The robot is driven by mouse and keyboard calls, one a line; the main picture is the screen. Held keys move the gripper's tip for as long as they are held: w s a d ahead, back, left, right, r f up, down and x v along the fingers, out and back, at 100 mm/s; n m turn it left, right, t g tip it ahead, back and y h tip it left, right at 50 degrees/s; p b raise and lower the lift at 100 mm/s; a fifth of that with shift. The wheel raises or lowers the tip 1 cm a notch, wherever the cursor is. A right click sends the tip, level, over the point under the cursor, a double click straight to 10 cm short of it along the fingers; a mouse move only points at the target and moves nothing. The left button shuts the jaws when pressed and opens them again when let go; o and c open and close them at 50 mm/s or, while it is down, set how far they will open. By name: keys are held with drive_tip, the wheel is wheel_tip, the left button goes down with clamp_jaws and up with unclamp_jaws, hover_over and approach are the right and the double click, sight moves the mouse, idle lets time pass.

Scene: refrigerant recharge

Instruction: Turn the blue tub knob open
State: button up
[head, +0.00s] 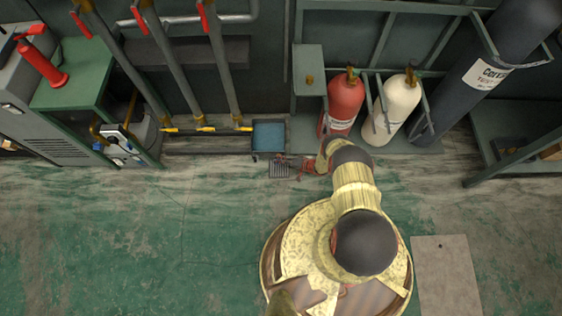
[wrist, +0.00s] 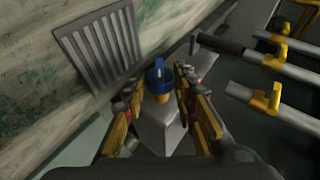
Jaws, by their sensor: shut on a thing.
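The blue knob (wrist: 158,75) shows in the wrist view, on a yellow stem above a pale grey block. My gripper (wrist: 158,88) has one finger on each side of the knob and is shut on it. In the head view my gripper (head: 297,166) is low near the wall, beside a floor grate. A blue-topped tub (head: 269,136) stands against the wall just behind it. The knob itself cannot be made out in the head view.
The floor grate (head: 279,170) lies beside my gripper. Grey pipes with yellow valves (head: 205,128) stand left of the tub. A red cylinder (head: 343,101) and a cream cylinder (head: 394,107) stand to its right. The green floor (head: 130,235) at left is clear.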

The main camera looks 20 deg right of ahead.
idle(0.4)
drive_tip(key=o, duration=1)
drive_tip(key=shift+o, duration=0.5)
drive_tip(key=v, duration=1.2)
